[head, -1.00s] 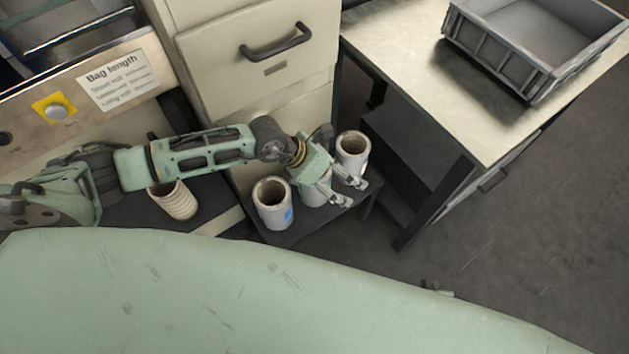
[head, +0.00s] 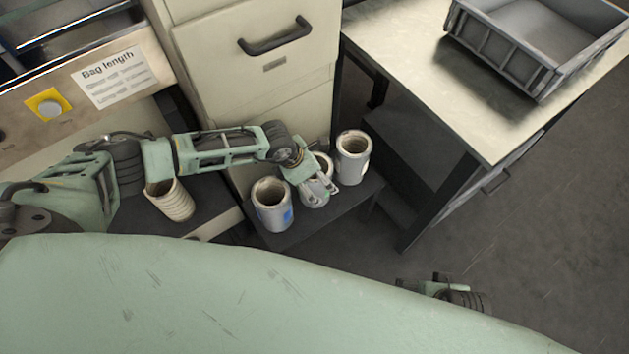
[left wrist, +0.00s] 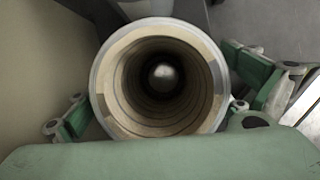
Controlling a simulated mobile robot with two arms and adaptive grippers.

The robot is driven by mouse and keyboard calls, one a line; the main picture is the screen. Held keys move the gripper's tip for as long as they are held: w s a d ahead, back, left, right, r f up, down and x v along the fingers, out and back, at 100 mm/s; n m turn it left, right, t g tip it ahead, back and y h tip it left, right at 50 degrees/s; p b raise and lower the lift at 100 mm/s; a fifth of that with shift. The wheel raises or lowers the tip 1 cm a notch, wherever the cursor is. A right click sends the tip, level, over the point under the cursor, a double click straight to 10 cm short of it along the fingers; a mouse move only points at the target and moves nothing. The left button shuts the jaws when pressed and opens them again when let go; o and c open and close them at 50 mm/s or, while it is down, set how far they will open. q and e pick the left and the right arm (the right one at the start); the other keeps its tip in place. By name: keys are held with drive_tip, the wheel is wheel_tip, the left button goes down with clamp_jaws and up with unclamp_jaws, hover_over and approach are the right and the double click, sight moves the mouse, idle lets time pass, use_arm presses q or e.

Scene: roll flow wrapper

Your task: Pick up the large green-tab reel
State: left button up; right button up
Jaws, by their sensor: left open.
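Three upright pale hollow reels stand in a row on a low dark shelf. The left one (head: 272,206) has a blue tab and the right one (head: 353,158) a pale wall with a small reddish mark. The middle reel (head: 314,201) is partly hidden by my left gripper (head: 320,186); no green tab can be made out on it. My left gripper is open over the middle reel. In the left wrist view a reel's round rim (left wrist: 110,85) sits between the spread fingers of the gripper (left wrist: 160,98), with its hollow core facing the camera.
The low shelf (head: 330,222) stands by a cream drawer cabinet (head: 245,80). A table (head: 405,70) with a grey bin (head: 490,62) is on the right. Floor at right is clear.

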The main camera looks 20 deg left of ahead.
use_arm(q)
drive_tip(key=c, duration=1.5)
drive_tip(key=shift+r, duration=0.1)
drive_tip(key=shift+c, duration=0.6)
